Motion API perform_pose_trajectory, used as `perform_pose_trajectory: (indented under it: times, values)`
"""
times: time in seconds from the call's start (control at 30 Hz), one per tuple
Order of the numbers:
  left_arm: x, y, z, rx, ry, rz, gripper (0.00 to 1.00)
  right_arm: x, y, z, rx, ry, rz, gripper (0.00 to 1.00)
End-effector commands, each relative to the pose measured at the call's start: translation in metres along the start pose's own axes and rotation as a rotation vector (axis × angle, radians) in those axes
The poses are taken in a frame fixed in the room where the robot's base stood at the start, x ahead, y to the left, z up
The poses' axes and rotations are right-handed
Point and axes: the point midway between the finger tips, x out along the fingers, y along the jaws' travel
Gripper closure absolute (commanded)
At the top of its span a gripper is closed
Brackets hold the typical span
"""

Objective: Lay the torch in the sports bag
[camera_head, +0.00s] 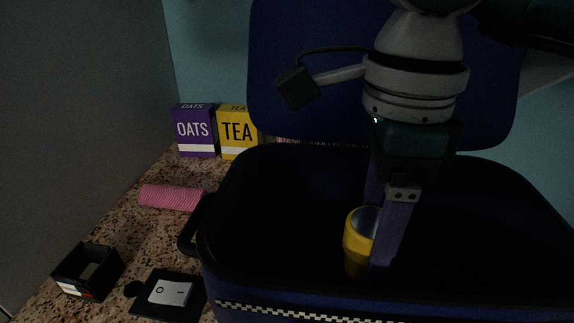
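The sports bag (300,310) is dark blue with a checkered trim and stands on the counter, its lid (300,70) raised at the back. My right gripper (375,245) reaches down into the bag from above. A yellow torch (357,243) with a pale inner face at its top is at the gripper's fingers, one finger on the near right and the other partly hidden behind. The fingers appear closed around it. The torch's lower end fades into the dark inside of the bag, so I cannot tell if it touches the bottom. My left gripper is not in view.
On the speckled counter left of the bag are a pink rolled cloth (170,197), a small black open box (88,272) and a black switch plate (168,294). A purple oats box (196,130) and a yellow tea box (237,132) stand behind. A grey wall bounds the left.

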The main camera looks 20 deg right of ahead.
Motion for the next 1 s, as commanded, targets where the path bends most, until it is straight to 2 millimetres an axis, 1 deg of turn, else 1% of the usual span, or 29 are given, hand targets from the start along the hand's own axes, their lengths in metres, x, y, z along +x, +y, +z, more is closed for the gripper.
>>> perform_pose_trajectory:
  times: [0.03,0.1,0.13,0.37,0.47,0.5,0.57,0.8,0.9,1.0]
  values:
    - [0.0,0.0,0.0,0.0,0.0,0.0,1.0,0.0,0.0,0.0,0.0,0.0,0.0,0.18]
    - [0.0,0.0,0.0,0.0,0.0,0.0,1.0,0.0,0.0,0.0,0.0,0.0,0.0,0.1]
    - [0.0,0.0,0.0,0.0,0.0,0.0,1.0,0.0,0.0,0.0,0.0,0.0,0.0,0.09]
    - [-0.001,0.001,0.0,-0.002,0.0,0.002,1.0,-0.001,0.0,0.0,0.001,0.0,0.0,0.09]
    - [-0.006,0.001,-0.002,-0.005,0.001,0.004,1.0,-0.006,0.0,0.0,0.001,0.0,-0.001,0.09]
    - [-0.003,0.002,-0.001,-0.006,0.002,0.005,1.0,-0.009,-0.001,0.001,0.0,-0.002,-0.002,0.09]
    - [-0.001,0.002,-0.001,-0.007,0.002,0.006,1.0,-0.019,-0.001,0.001,0.0,-0.004,-0.004,0.09]
    - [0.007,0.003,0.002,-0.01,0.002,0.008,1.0,-0.074,-0.001,0.001,-0.001,-0.005,-0.006,0.09]
    - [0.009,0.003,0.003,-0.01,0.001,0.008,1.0,-0.095,-0.001,0.001,0.0,-0.004,-0.005,0.09]
    - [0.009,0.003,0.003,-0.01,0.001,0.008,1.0,-0.111,-0.001,0.001,0.001,-0.003,-0.004,0.09]
